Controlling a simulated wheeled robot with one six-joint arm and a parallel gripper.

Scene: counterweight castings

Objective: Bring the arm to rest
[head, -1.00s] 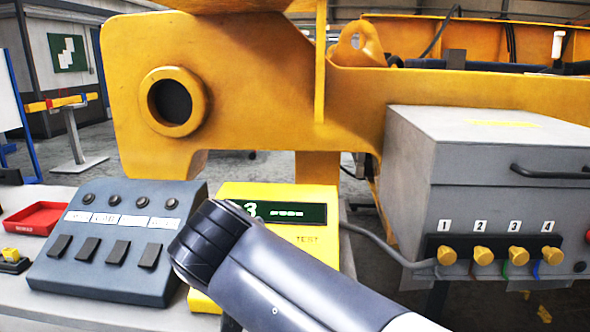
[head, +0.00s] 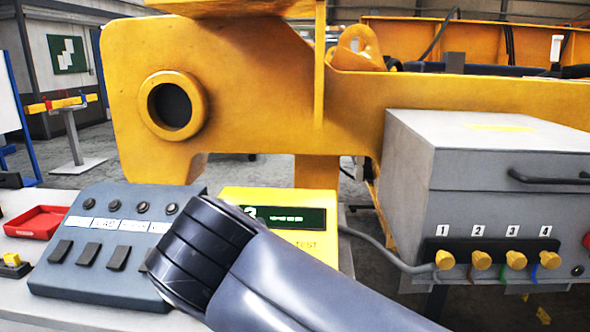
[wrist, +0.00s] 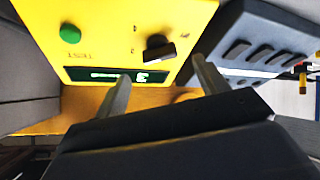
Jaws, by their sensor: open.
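My gripper (wrist: 160,68) is open, with its two fingers spread and nothing between them in the wrist view. It hangs in front of a yellow test box (wrist: 110,25), whose black knob (wrist: 157,48), green button (wrist: 70,34) and lit display (wrist: 120,76) appear upside down. In the head view my arm crosses the lower middle and covers much of the yellow test box (head: 235,196); the gripper's fingers do not show there. I see no contact between the fingers and the box.
A dark switch panel (head: 95,275) stands left of the test box, with a red tray (head: 38,221) beyond it. At right is a grey box (head: 480,215) with several numbered yellow plugs (head: 478,258) and a cable. A large yellow beam (head: 240,95) stands behind.

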